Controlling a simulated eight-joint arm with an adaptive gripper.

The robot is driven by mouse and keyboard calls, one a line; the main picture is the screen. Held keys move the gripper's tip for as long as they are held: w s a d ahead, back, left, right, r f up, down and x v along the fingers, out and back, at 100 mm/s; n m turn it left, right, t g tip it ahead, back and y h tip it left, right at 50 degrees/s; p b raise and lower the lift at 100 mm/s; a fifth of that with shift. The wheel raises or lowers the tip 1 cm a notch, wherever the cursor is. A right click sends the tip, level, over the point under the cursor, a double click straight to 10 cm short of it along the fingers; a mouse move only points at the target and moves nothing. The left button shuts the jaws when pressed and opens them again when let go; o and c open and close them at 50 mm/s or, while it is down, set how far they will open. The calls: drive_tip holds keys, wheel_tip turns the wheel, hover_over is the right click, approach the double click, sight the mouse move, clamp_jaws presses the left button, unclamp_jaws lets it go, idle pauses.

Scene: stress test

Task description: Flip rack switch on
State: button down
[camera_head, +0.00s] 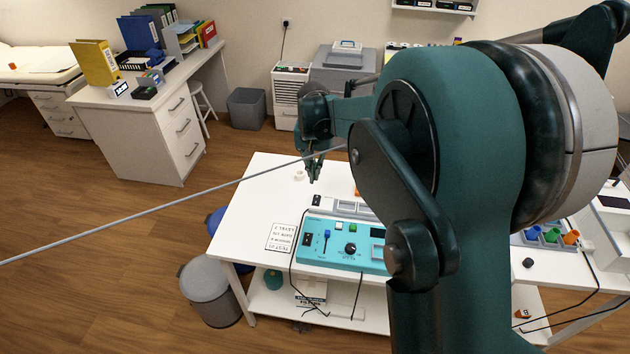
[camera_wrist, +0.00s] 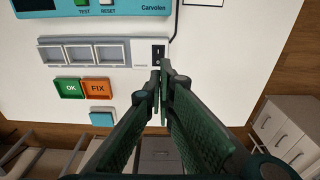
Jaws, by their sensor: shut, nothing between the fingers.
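The grey rack (camera_wrist: 98,52) with three square bays lies on the white table. Its black rocker switch (camera_wrist: 158,52) is at the right end in the wrist view. In the head view the rack (camera_head: 352,208) is partly hidden by my arm, and the dark switch (camera_head: 316,200) shows at its left end. My gripper (camera_wrist: 166,70) is shut and empty, with its fingertips close to the switch and overlapping its lower edge in the wrist view. I cannot tell whether they touch it. The gripper (camera_head: 314,178) also shows in the head view. The switch's setting is too small to read.
A teal control box (camera_head: 343,243) stands beside the rack. Green OK (camera_wrist: 68,88) and orange FIX (camera_wrist: 98,88) blocks and a blue block (camera_wrist: 102,117) lie on its other side. A tape roll (camera_head: 299,175) and printed sheet (camera_head: 282,237) lie on the table (camera_head: 258,205).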

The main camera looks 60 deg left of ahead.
drive_tip(key=shift+r, duration=0.95)
drive_tip(key=shift+d, duration=0.1)
